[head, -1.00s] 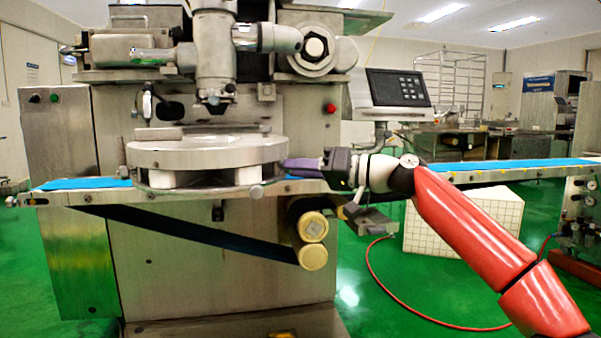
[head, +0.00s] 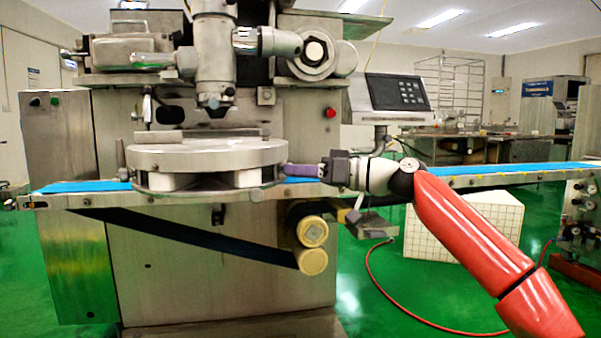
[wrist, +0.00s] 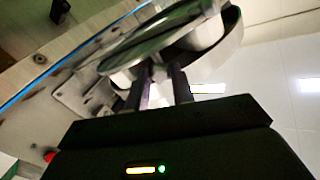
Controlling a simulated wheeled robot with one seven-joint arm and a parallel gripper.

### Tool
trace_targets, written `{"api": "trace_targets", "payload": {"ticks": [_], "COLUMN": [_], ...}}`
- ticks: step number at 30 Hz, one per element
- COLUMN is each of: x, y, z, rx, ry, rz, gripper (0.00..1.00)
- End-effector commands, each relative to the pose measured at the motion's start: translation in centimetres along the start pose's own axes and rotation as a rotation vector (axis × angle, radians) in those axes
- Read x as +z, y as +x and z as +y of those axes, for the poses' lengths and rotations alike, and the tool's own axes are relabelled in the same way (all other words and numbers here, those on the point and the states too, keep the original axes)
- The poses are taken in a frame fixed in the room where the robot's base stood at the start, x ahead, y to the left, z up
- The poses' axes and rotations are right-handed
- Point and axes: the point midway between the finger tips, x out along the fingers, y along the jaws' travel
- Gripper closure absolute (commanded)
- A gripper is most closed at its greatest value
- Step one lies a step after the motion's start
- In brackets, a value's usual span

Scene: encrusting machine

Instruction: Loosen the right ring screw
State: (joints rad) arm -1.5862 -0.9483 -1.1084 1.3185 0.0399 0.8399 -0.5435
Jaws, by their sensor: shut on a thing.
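The round steel ring (head: 205,155) sits on the encrusting machine above the blue belt, and its rim shows in the wrist view (wrist: 165,35). My gripper (head: 286,169) reaches in from the right, with its purple fingers at the ring's right edge. In the wrist view my two dark fingers (wrist: 162,70) point at the ring's edge with a narrow gap between them. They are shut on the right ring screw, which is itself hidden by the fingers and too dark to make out.
The blue belt (head: 520,170) runs along both sides of the ring. A control panel (head: 396,92) stands behind my wrist. Two pale rollers (head: 313,246) stick out below the belt. A white gridded box (head: 470,230) stands on the green floor behind my arm.

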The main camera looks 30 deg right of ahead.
Motion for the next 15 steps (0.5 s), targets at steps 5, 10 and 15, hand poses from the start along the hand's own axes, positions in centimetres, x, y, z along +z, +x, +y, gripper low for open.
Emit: {"api": "trace_targets", "payload": {"ticks": [5, 10, 15], "x": [0.04, 0.02, 0.00], "y": [0.00, 0.00, -0.07], "z": [0.03, 0.01, 0.01], "rx": [0.001, 0.000, 0.000], "ry": [0.000, 0.000, 0.001], "rz": [-0.001, -0.001, 0.000], "gripper": [0.63, 0.54, 0.54]}}
